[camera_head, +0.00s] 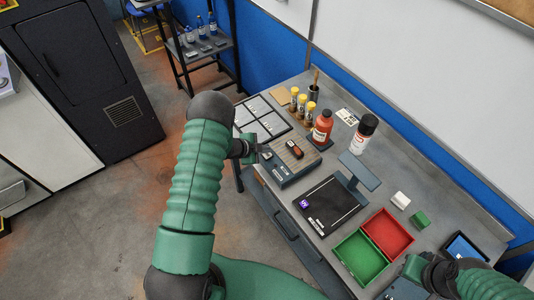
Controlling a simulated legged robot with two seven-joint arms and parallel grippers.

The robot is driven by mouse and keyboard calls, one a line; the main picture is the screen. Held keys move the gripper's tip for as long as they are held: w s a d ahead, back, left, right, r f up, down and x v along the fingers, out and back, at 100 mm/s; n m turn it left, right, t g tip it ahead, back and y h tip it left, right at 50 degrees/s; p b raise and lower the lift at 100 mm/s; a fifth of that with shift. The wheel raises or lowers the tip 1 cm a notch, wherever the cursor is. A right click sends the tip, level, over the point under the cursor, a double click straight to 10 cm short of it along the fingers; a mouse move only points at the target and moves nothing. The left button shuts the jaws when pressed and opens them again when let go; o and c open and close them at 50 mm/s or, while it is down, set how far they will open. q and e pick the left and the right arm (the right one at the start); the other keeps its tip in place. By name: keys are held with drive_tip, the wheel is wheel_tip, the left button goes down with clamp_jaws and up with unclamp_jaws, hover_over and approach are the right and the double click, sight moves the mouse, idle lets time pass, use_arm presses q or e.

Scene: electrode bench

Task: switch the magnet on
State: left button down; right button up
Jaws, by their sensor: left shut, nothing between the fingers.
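A grey block with a striped brownish top (279,149), which looks like the magnet, sits on the bench near its front edge. A small black and orange piece (295,149) lies on its top. My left gripper (264,152) is shut and empty at the block's left end, close to its edge. I cannot tell if it touches the block. Any switch or lever there is too small or hidden by the gripper to make out. My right gripper (409,286) is at the bottom right, partly cut off by the frame, and its fingers are not clear.
Left of the block lies a panelled tray (261,118). Behind stand yellow-capped bottles (302,104), an orange bottle (322,126) and a black-capped spray can (363,136). To the right are a black plate (331,204), a green bin (360,258) and a red bin (387,232).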

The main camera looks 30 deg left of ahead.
sight(265, 155)
use_arm(q)
drive_tip(key=shift+f+b, duration=0.3)
drive_tip(key=shift+f, duration=0.2)
idle(0.3)
drive_tip(key=shift+r+p, duration=0.6)
drive_tip(key=shift+r, duration=0.1)
wheel_tip(265, 155, up, 6)
drive_tip(key=p, duration=0.4)
drive_tip(key=shift+p, duration=0.4)
